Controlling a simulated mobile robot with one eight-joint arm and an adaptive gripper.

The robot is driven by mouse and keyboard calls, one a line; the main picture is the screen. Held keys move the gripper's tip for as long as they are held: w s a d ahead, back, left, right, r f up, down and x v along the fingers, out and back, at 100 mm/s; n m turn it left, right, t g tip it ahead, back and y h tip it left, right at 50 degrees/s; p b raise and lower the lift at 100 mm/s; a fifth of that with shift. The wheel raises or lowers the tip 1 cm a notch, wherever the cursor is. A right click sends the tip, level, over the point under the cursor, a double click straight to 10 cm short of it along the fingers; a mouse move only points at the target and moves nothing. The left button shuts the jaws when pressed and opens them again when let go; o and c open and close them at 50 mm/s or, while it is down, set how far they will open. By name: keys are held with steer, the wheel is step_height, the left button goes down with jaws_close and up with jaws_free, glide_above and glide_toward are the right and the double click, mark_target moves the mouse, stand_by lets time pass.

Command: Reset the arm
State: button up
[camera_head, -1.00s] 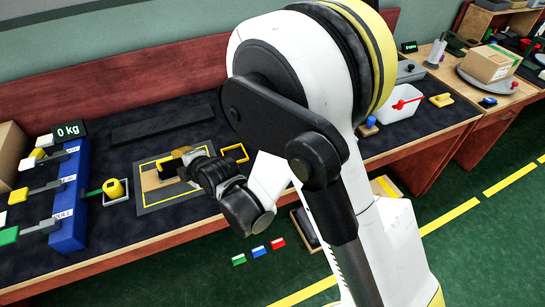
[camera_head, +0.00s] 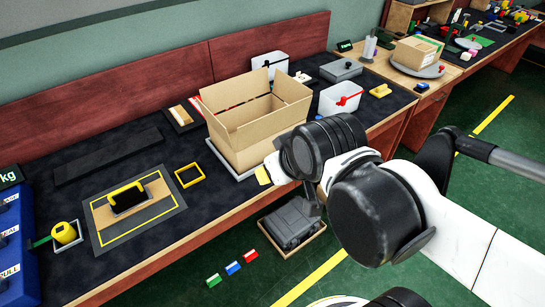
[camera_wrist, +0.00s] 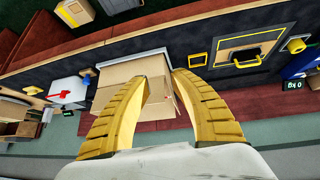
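My arm (camera_head: 350,180) reaches in from the right in the head view, with its black joints in front of the bench's front edge. My gripper (camera_head: 265,174) shows only as a small yellow fingertip near the lower front of the open cardboard box (camera_head: 235,125). In the wrist view, my gripper (camera_wrist: 160,80) has two yellow ribbed fingers with a gap between their tips. Nothing is held between them. The cardboard box (camera_wrist: 130,72) shows behind the fingers; I cannot tell whether they touch it.
A black tool with a yellow handle (camera_head: 127,198) lies on a yellow-lined mat (camera_head: 100,235). A yellow frame (camera_head: 190,174) lies beside it. Below the bench is a crate with a dark case (camera_head: 292,222). The bench's left middle is fairly clear.

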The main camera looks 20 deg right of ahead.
steer(key=shift+s+d+f+m, duration=0.15)
steer(key=shift+s+d+m, duration=0.3)
steer(key=shift+s, duration=0.2)
steer(key=shift+s+d+f+m, duration=0.1)
steer(key=shift+s+d+m, duration=0.3)
steer(key=shift+s, duration=0.25)
